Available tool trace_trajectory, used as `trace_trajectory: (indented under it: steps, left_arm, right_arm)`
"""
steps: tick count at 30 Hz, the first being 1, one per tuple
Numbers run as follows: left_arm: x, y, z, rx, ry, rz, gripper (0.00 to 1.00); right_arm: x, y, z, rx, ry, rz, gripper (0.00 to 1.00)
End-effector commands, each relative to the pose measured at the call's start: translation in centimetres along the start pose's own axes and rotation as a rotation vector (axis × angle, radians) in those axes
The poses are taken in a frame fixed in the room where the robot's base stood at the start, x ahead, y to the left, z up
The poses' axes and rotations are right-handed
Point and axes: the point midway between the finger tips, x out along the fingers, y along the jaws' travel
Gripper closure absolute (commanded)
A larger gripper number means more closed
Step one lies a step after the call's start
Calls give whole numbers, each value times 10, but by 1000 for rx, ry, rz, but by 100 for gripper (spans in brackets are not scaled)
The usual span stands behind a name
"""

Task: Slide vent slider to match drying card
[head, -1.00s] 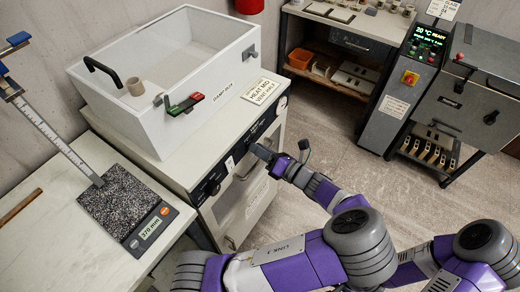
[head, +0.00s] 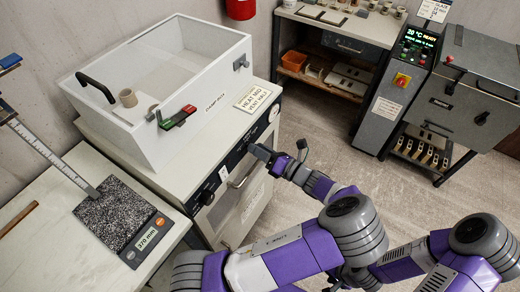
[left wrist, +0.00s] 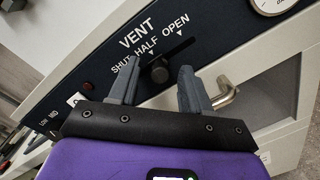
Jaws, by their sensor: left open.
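The vent slider knob (left wrist: 159,70) is a dark round knob on the dark front panel, below the labels SHUT, HALF and OPEN. It appears close to the HALF mark; its exact alignment is hard to tell. My left gripper (left wrist: 158,87) is open, its fingers on either side of the knob in the left wrist view; contact cannot be told. In the head view the left gripper (head: 257,150) is at the cabinet front and hides the slider. The drying card (head: 253,98) lies on the cabinet top and reads heat mid, vent half. My right gripper is not in view.
A bent metal door handle (left wrist: 226,95) is close beside the right finger. A white damp box (head: 205,100) stands on the cabinet. A scale (head: 120,222) is on the left table. A grey control post (head: 398,95) and machine stand at right. Open floor lies between.

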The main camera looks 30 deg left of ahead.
Motion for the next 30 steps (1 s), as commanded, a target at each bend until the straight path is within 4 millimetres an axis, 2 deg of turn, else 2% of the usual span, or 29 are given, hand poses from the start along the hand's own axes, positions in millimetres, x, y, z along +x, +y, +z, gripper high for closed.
trace_trajectory:
  steps: [5, 12, 18, 30]
  left_arm:
    - [-7, 0, 1, -1, 0, -2, 52]
    - [-46, 1, 2, 0, -1, -4, 52]
    - [-71, 0, 1, 0, 0, -2, 52]
    - [-76, 0, 0, 0, 0, 0, 52]
  right_arm:
    - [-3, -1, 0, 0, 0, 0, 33]
    - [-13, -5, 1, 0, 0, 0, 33]
    - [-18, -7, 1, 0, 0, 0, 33]
    - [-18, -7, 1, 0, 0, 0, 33]
